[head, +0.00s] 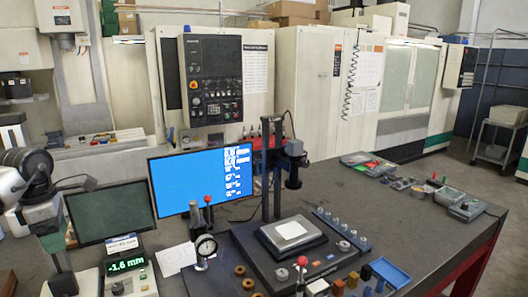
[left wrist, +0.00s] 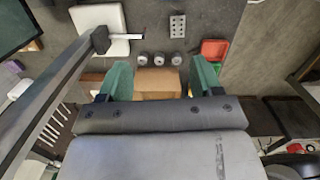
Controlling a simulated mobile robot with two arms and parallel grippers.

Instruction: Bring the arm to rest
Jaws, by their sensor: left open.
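My left arm comes in at the left edge of the head view, and its gripper (head: 56,250) points down beside the small dark monitor. In the left wrist view the two green fingers of the left gripper (left wrist: 160,80) stand apart. A tan block (left wrist: 157,83) shows between them, with a gap towards each finger; I cannot tell its depth relative to the fingertips. The gripper body hides what is below it in that view. My right gripper is not in view.
The bench holds a dark monitor (head: 110,211), a blue screen (head: 197,180), a -1.6 mm readout (head: 128,276), a dial gauge (head: 206,247) and a post stand (head: 268,170). The wrist view shows several round grey pieces (left wrist: 159,59), a drilled metal block (left wrist: 177,26) and a red tray (left wrist: 214,49).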

